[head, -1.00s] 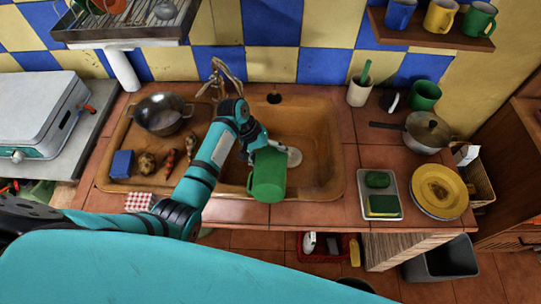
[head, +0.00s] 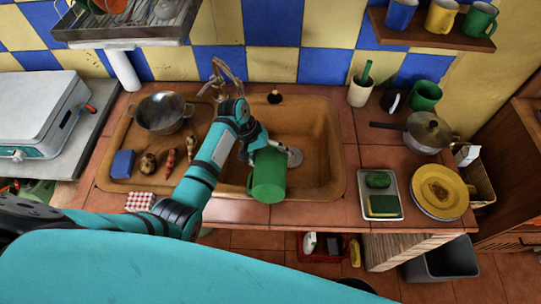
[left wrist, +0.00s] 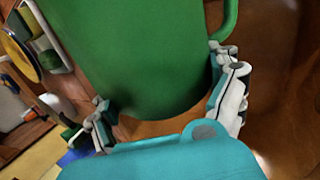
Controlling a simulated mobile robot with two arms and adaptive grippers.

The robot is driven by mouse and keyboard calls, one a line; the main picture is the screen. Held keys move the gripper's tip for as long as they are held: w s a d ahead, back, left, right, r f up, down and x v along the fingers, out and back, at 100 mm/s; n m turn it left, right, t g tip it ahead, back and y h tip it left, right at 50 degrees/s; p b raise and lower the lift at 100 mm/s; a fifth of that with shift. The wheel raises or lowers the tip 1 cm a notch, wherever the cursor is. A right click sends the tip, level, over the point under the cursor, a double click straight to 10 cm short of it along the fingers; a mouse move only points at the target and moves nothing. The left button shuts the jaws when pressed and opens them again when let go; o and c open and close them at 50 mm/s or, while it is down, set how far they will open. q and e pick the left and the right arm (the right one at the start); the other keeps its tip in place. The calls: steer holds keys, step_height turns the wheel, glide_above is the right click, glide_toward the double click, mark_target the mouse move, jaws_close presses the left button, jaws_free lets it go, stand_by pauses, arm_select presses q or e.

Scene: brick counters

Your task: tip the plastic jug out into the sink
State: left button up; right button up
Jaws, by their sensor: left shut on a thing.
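The green plastic jug (head: 268,177) is over the front part of the brown sink basin (head: 318,128) in the head view. My left gripper (head: 252,150) is at its upper left side, mostly hidden behind my wrist and the jug. In the left wrist view the jug (left wrist: 150,50) fills the upper middle, and the fingers of my left gripper (left wrist: 170,105) stand on either side of it, near its handle. The jug's opening and any contents are hidden. The drain (head: 293,157) shows just right of the jug. My right gripper is not in view.
A tap (head: 222,75) stands behind the sink. A metal pot (head: 163,113), a blue sponge (head: 122,163) and vegetables lie on the drainer at left. A soap tray (head: 381,194) and yellow plates (head: 439,191) sit at right. The basin's right half is clear.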

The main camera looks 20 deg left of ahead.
arm_select(q)
steer(key=shift+s+a+f, duration=0.1)
steer(key=shift+s+f, duration=0.1)
steer(key=shift+s, duration=0.1)
